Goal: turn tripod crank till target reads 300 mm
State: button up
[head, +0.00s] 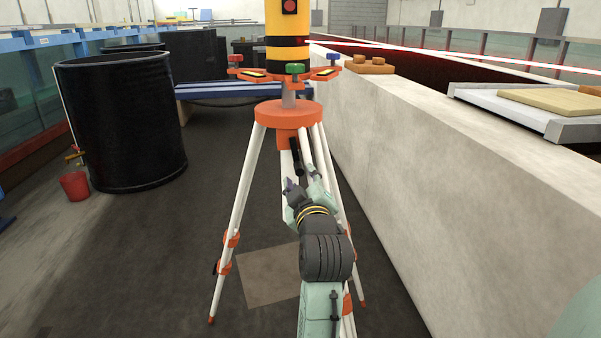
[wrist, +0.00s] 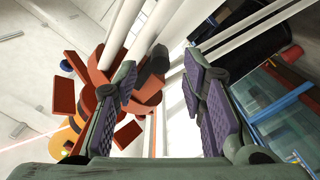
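The tripod has an orange head (head: 288,115) and white legs, and carries a yellow and black instrument (head: 288,22). The crank shows as a small black part (head: 296,156) just below the head; a dark knob, probably the crank's, shows in the wrist view (wrist: 157,60). My gripper (head: 303,181) is raised among the legs, below the crank. In the wrist view its purple-padded fingers (wrist: 160,75) are apart, with white tripod parts beyond the gap and nothing clearly held. I see no readable target value.
A long pale wall (head: 400,150) runs close along the right, with a board-topped tray (head: 475,95) on it. A large black tank (head: 120,120) and a red bucket (head: 75,186) stand at left. The dark floor between tank and tripod is free. A blue beam (head: 225,90) lies behind.

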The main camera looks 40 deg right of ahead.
jog(key=shift+x, duration=1)
jog(key=shift+c, duration=0.2)
grip_shut()
